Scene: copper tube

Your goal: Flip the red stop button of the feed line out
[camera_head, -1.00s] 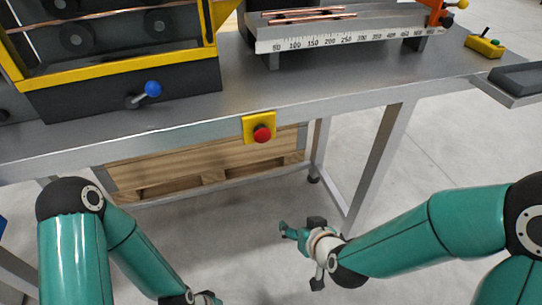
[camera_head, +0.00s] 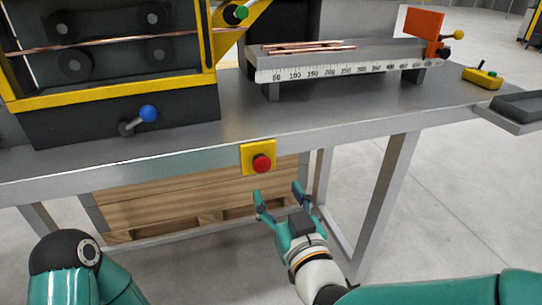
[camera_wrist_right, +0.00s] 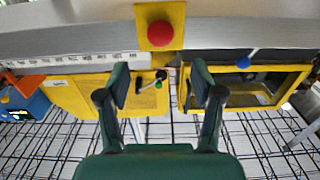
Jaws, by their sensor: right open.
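The red stop button (camera_head: 262,164) sits on a yellow plate (camera_head: 246,152) on the front edge of the grey bench. It also shows in the right wrist view as a red button (camera_wrist_right: 160,33) at the top middle. My right gripper (camera_head: 279,191) is open and empty, below and slightly right of the button, apart from it. In the right wrist view its two fingers (camera_wrist_right: 160,83) stand apart below the button. In the head view only part of my left arm shows at the lower left; the left gripper is out of view.
The bench top (camera_head: 235,115) carries a yellow-framed roller machine with a blue-knobbed lever (camera_head: 148,113). A ruled rack (camera_head: 350,65) with copper tubes stands behind. Wooden boards (camera_head: 170,210) lie below.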

